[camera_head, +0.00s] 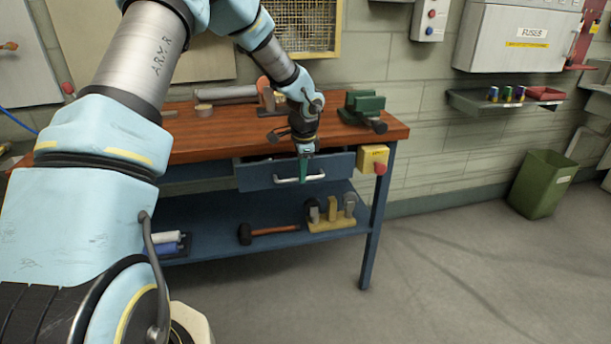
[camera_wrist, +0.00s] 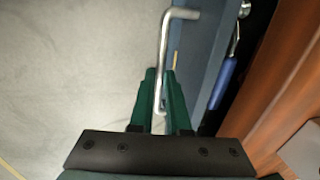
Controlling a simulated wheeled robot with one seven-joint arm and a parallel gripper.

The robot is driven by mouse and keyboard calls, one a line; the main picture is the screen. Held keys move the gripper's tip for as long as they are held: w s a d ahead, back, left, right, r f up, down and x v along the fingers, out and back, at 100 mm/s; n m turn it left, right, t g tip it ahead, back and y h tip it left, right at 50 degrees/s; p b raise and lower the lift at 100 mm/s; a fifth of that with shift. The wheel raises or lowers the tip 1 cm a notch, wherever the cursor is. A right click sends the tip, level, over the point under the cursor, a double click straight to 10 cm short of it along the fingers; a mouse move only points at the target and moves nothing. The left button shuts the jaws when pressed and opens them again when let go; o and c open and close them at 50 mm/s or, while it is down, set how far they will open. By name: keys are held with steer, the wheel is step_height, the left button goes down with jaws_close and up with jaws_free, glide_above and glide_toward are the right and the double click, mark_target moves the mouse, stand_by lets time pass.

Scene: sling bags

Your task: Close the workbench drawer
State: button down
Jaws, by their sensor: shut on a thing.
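The workbench drawer (camera_head: 253,176) is blue and sits under the wooden top. It is partly open, as the wrist view shows its front panel (camera_wrist: 203,45) apart from the bench edge with a gap behind it. A pale bar handle (camera_head: 286,180) runs across the front; it also shows in the wrist view (camera_wrist: 164,42). My gripper (camera_head: 304,174) reaches down in front of the drawer. In the wrist view its green fingers (camera_wrist: 161,76) stand on both sides of the handle and are shut on it. The fingers hide part of the handle.
The wooden bench top (camera_head: 225,143) carries a green vise (camera_head: 363,106). A yellow box with a red button (camera_head: 374,161) is right of the drawer. A blue-handled tool (camera_wrist: 222,84) lies inside the drawer. The lower shelf holds a mallet (camera_head: 270,231). Floor in front is clear.

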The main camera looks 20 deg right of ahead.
steer(key=shift+w+d, duration=0.2)
steer(key=shift+w, duration=0.9)
steer(key=c, duration=0.9)
jaws_free()
steer(key=r, duration=0.3)
steer(key=s+r, duration=0.1)
steer(key=r, duration=0.3)
steer(key=s+r+b, duration=0.1)
steer(key=r, duration=0.2)
steer(key=shift+a+r, duration=0.15)
steer(key=shift+r, duration=0.15)
steer(key=shift+c, duration=0.2)
